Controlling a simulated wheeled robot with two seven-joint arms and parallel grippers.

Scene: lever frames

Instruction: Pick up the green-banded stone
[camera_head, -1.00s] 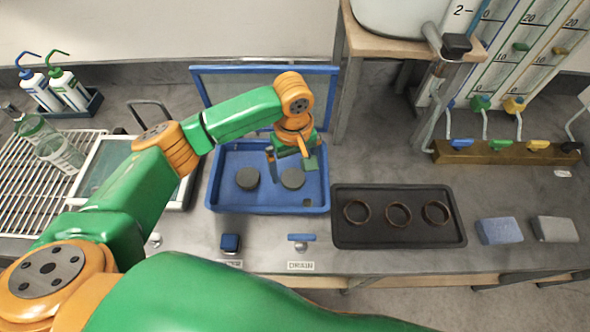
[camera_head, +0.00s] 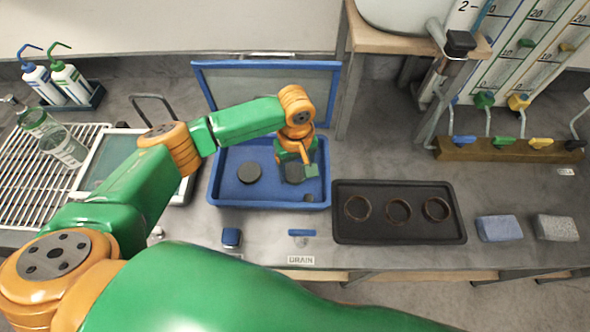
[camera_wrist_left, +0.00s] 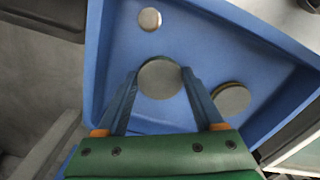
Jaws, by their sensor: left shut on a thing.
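Two round dark grey stones are in the blue basin (camera_head: 228,204). My left gripper (camera_wrist_left: 158,76) reaches down into the basin and is shut on one stone (camera_wrist_left: 160,80), its fingertips on either side of it. My right gripper is not in view.
Two blocks, one blue (camera_head: 498,228) and one grey (camera_head: 556,228), lie further right.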

